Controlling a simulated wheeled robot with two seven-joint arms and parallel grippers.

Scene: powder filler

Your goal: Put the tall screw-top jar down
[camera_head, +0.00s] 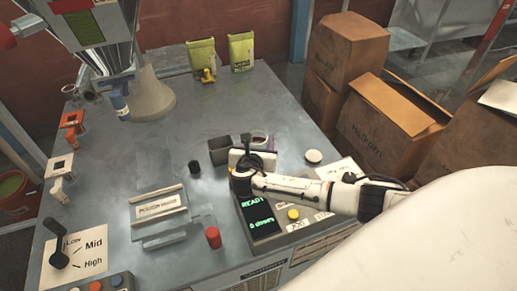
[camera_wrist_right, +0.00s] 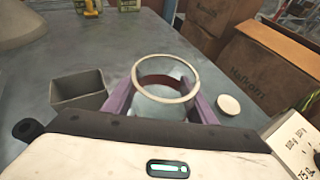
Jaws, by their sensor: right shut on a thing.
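The tall screw-top jar (camera_wrist_right: 164,104) is clear glass with a pale rim, a dark reddish band showing inside, and no lid on. It stands about upright between the purple fingers of my right gripper (camera_wrist_right: 162,108), which is shut on it. In the head view my right gripper (camera_head: 254,142) is above the back-middle of the grey table, and its wrist hides most of the jar (camera_head: 261,136). Whether the jar's base touches the table is hidden. A round white lid (camera_head: 313,156) lies on the table to the right. My left gripper is not in view.
A grey open box (camera_wrist_right: 79,90) stands close left of the jar. The grey table (camera_head: 140,160) also carries a small black cylinder (camera_head: 194,167), a red knob (camera_head: 213,237) and a display panel (camera_head: 258,213). Cardboard boxes (camera_head: 383,130) stand beyond its right edge.

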